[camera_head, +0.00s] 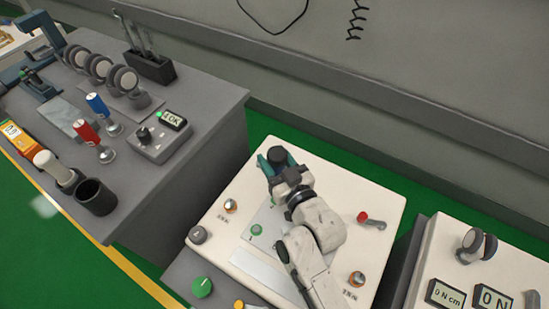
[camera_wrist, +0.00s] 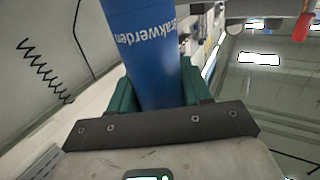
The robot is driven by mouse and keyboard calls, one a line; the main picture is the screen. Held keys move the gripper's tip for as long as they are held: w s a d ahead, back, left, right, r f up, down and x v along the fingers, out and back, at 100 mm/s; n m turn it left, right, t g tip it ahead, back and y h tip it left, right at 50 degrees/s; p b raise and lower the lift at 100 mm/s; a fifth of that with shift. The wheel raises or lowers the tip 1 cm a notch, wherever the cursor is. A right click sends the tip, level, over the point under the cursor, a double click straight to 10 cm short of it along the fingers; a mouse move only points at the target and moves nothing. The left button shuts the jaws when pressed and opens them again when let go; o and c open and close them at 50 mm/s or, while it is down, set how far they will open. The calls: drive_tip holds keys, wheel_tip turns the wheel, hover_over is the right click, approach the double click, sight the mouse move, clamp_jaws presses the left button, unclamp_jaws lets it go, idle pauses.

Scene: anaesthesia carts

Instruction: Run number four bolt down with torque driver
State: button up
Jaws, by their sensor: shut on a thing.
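My gripper (camera_head: 278,168) is over the far part of the white cart top (camera_head: 225,250). In the wrist view its green fingers (camera_wrist: 160,95) are shut on a thick blue cylindrical handle (camera_wrist: 140,40) with white lettering. This looks like the torque driver; its tip is out of sight. In the head view a dark round end (camera_head: 278,155) shows between the fingers. My arm hides part of the top, so I cannot tell which bolt is number four.
The grey bench (camera_head: 200,125) at left carries a blue-handled tool (camera_head: 96,103), a red one (camera_head: 88,132) and a box (camera_head: 160,138) reading OK. Gauges (camera_head: 492,298) stand on a cart at lower right.

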sight(274, 148)
drive_tip(key=shift+r+p, duration=1.5)
drive_tip(key=shift+r, duration=0.75)
